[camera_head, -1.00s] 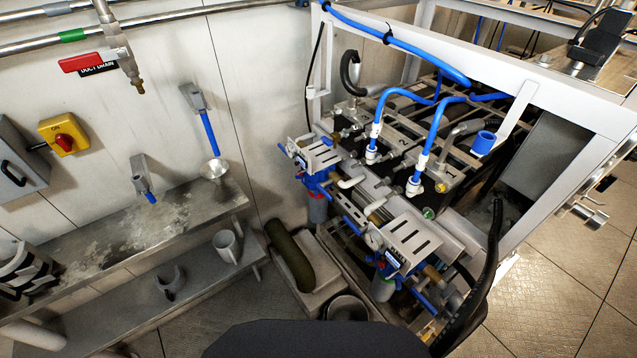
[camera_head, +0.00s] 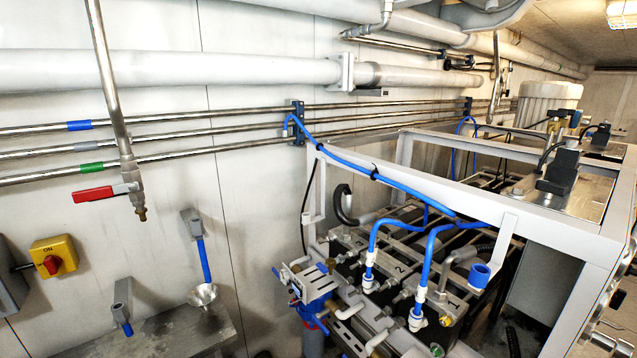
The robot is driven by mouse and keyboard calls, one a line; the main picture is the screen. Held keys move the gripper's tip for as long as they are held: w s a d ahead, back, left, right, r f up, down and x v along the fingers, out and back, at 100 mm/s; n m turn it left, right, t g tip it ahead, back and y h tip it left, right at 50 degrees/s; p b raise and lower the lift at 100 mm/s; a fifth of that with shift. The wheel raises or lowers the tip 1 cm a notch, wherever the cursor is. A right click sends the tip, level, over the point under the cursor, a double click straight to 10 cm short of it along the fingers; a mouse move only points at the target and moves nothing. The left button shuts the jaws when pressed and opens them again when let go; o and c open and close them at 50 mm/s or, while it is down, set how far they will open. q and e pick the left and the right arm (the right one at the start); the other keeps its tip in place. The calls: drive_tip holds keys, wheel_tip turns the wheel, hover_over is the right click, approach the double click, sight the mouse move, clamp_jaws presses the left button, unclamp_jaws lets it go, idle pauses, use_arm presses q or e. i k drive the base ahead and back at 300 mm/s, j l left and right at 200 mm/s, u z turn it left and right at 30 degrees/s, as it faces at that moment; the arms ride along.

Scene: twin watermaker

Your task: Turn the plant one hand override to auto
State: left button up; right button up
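No control that I can identify as the plant one hand override shows in the head view. The white-framed plant skid (camera_head: 480,190) stands at the right, with blue hoses (camera_head: 385,175), dark vessels and white fittings inside. A yellow switch box (camera_head: 53,257) with a red knob and the word ON is on the wall at the far left; I cannot tell what it serves. Neither of my grippers is in view.
A red-handled valve (camera_head: 106,192) hangs on a pipe by the left wall. A grey shelf (camera_head: 165,335) with a funnel (camera_head: 203,294) above it is at the lower left. Pipes run along the wall. A white cylindrical unit (camera_head: 548,98) stands at the back right.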

sight(551, 188)
drive_tip(key=z, duration=1.4)
